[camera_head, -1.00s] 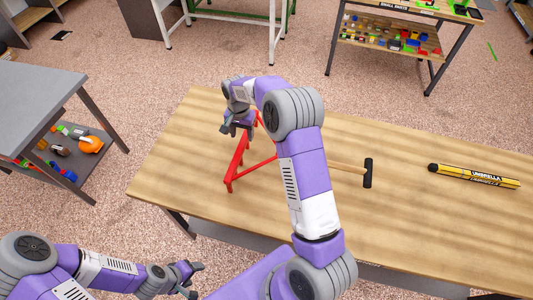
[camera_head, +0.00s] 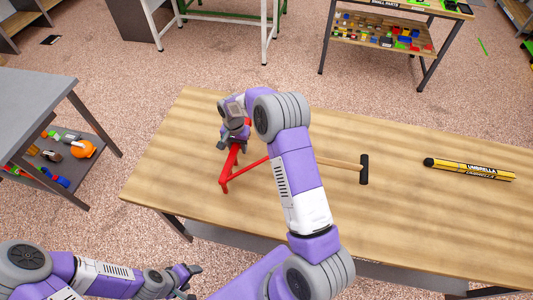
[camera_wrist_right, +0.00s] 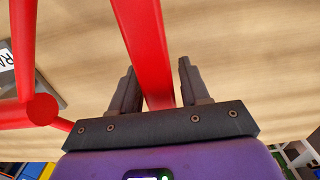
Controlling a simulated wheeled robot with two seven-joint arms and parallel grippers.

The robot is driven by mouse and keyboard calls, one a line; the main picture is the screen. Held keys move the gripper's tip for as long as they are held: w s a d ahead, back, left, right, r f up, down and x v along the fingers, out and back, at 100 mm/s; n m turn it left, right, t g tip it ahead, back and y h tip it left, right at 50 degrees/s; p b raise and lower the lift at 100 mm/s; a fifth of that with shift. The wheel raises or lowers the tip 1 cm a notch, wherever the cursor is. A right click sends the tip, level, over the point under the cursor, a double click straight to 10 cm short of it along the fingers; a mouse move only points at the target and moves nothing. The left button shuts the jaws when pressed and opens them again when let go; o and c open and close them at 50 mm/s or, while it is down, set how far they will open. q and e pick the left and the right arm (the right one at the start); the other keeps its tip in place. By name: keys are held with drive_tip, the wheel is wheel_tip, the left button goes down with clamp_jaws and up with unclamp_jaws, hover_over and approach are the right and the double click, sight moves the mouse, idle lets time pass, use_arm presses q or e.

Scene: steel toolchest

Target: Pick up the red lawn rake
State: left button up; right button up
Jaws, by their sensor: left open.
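The red lawn rake (camera_head: 226,174) lies on the wooden table, its red bars showing left of my right arm. My right gripper (camera_head: 233,143) is above its upper part, pointing down. In the right wrist view, a red bar (camera_wrist_right: 146,50) runs between the two fingers (camera_wrist_right: 158,85). The fingers stand apart, with a visible gap between the bar and the right finger. More red bars (camera_wrist_right: 22,50) show at the left. My right arm hides part of the rake. My left gripper (camera_head: 188,280) is open and empty, low at the left, off the table.
A wooden handle with a black end piece (camera_head: 364,169) lies right of my arm; its other end is hidden. A grey bench (camera_head: 35,105) stands left. The table's right half is mostly clear.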

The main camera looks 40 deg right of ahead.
clamp_jaws()
drive_tip(key=shift+r, duration=0.1)
